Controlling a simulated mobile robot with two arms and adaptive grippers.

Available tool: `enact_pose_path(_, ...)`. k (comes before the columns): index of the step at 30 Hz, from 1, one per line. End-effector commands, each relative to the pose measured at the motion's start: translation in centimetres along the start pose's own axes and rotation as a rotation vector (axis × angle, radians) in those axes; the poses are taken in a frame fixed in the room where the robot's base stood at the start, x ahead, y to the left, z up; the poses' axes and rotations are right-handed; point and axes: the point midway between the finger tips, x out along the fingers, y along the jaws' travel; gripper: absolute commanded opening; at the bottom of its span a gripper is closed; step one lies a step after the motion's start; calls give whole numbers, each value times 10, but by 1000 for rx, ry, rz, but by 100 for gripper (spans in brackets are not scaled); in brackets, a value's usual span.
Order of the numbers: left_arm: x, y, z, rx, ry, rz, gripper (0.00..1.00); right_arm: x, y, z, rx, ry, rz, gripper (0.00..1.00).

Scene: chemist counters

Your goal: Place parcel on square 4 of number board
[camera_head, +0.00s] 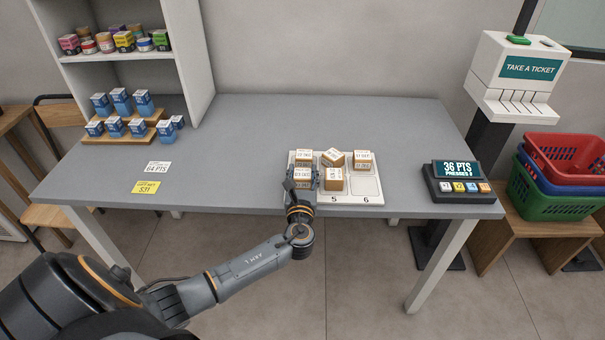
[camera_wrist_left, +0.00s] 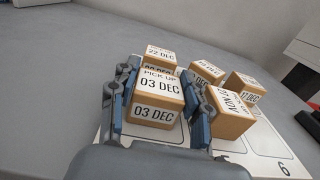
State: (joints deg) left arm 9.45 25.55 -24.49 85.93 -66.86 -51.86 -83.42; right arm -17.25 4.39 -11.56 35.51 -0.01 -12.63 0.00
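The number board (camera_head: 366,187) is a white sheet near the table's front edge, with small box-shaped parcels on it. A tan parcel labelled 03 DEC (camera_wrist_left: 155,100) is at the board's near left square, left of the 5 square. It also shows in the head view (camera_head: 304,174), partly hidden. My left gripper (camera_head: 304,183) has one finger on each side of this parcel. In the left wrist view the gripper (camera_wrist_left: 160,88) appears shut on it, with the fingers close against its sides. The parcel looks upright, at board level. My right gripper is not in view.
Another parcel (camera_head: 334,181) stands close right of the gripper, on square 5. More parcels stand in the back row, the middle one (camera_head: 333,157) turned askew. Square 6 is empty. A display unit (camera_head: 456,183) stands at the table's right.

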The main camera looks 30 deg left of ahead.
Motion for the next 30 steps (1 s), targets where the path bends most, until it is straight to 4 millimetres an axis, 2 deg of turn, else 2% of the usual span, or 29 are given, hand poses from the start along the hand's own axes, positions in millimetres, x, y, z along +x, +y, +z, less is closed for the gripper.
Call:
enact_pose_path(1,0,0,0,0,1,0,60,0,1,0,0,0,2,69)
enact_pose_path(3,0,0,0,0,2,0,69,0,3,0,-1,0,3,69)
enact_pose_path(14,0,0,5,0,1,0,69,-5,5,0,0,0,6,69)
enact_pose_path(17,-14,0,1,0,4,-2,69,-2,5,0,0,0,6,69)
enact_pose_path(30,-102,0,2,-2,4,-1,69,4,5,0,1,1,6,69)
